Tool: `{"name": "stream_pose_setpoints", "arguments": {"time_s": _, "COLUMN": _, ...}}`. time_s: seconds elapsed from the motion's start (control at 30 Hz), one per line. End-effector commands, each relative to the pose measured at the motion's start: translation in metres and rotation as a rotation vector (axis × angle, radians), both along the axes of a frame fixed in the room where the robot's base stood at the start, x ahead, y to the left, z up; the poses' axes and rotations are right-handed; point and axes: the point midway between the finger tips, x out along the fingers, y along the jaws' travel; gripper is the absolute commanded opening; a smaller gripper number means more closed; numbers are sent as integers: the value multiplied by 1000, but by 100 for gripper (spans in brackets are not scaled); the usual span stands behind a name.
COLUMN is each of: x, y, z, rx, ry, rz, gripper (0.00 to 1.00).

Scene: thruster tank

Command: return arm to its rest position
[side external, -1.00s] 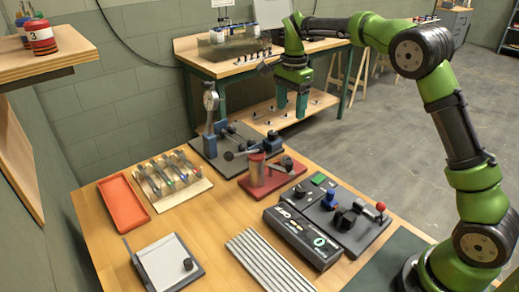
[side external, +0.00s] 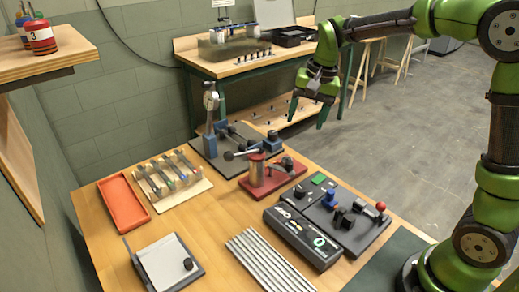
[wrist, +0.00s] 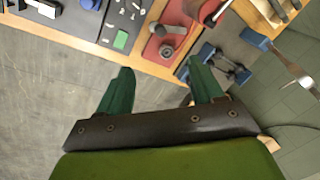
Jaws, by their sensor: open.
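My green gripper (side external: 308,110) is raised beyond the far right edge of the wooden work table (side external: 222,215) in the side external view. In the wrist view my gripper (wrist: 160,82) shows two green fingers spread apart with nothing between them. Grey floor, the table edge and some table fixtures lie beyond the fingers. The gripper touches nothing that I can see.
A red-based fixture (side external: 272,180) and a control panel with a red knob (side external: 345,220) stand on the table. A dial gauge stand (side external: 212,125) is at the back. A bench (side external: 250,65) stands behind my gripper. Open floor (side external: 410,130) is at right.

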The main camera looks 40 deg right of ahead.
Motion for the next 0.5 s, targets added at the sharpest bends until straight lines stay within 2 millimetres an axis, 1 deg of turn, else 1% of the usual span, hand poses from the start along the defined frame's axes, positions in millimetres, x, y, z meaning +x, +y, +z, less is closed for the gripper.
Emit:
{"name": "stream_pose_setpoints", "arguments": {"time_s": 0.03, "x": -20, "y": 7, "z": 9, "rx": 1, "ry": -44, "rz": 67, "gripper": 66}}
{"name": "stream_pose_setpoints", "arguments": {"time_s": 0.1, "x": -44, "y": 16, "z": 16, "rx": -5, "ry": -105, "rz": 159, "gripper": 66}}
{"name": "stream_pose_setpoints", "arguments": {"time_s": 0.17, "x": -66, "y": 23, "z": 20, "rx": -13, "ry": -156, "rz": 231, "gripper": 66}}
{"name": "stream_pose_setpoints", "arguments": {"time_s": 0.2, "x": -80, "y": 28, "z": 22, "rx": -21, "ry": -190, "rz": 275, "gripper": 66}}
{"name": "stream_pose_setpoints", "arguments": {"time_s": 0.27, "x": -101, "y": 34, "z": 23, "rx": -37, "ry": -242, "rz": 335, "gripper": 66}}
{"name": "stream_pose_setpoints", "arguments": {"time_s": 0.3, "x": -115, "y": 38, "z": 23, "rx": -46, "ry": -276, "rz": 372, "gripper": 66}}
{"name": "stream_pose_setpoints", "arguments": {"time_s": 0.4, "x": -146, "y": 45, "z": 22, "rx": -71, "ry": -352, "rz": 438, "gripper": 66}}
{"name": "stream_pose_setpoints", "arguments": {"time_s": 0.5, "x": -169, "y": 51, "z": 20, "rx": -88, "ry": -411, "rz": 467, "gripper": 66}}
